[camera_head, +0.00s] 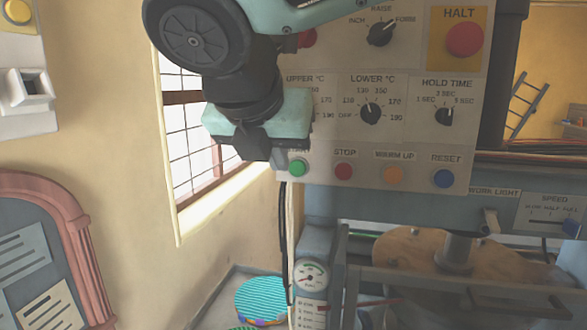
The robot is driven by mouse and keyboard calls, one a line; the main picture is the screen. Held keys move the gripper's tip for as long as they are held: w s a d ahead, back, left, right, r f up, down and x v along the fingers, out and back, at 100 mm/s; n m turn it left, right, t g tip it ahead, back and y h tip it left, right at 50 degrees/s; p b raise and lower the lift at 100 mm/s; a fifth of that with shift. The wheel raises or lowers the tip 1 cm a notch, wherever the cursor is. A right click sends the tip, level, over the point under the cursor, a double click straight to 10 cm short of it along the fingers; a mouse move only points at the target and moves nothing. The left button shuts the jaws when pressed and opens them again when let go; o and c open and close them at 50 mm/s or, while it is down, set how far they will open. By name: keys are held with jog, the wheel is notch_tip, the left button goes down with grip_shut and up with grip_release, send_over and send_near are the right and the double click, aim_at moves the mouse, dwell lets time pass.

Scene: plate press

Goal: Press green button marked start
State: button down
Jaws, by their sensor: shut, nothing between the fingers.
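The green button (297,168) is at the lower left of the grey control panel (396,119). The label above it is mostly hidden behind my gripper. My gripper (281,160) is shut and empty, just up and left of the green button in the picture. Its teal body covers the panel's left part. I cannot tell whether the fingertips touch the panel or the button.
A red STOP button (343,171), an orange WARM UP button (393,174) and a blue RESET button (443,178) continue the row rightward. Knobs and a red HALT button (465,39) sit higher. A pressure gauge (311,277) and machine frame stand below.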

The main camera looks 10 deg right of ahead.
aim_at(294, 172)
jog(key=p+x, duration=0.1)
jog(key=x, duration=0.2)
jog(key=r+p+x, duration=0.1)
jog(key=x, duration=0.1)
jog(key=w+p+x, duration=0.1)
jog(key=x, duration=0.2)
jog(key=shift+w+d, duration=0.35)
jog(key=shift+d, duration=0.1)
jog(key=shift+w+d+f+p, duration=0.1)
jog(key=shift+w+p, duration=0.15)
jog(key=shift+w, duration=0.1)
jog(key=shift+w+d+f+p, duration=0.1)
jog(key=shift+w+d+p, duration=0.1)
jog(key=shift+w, duration=0.15)
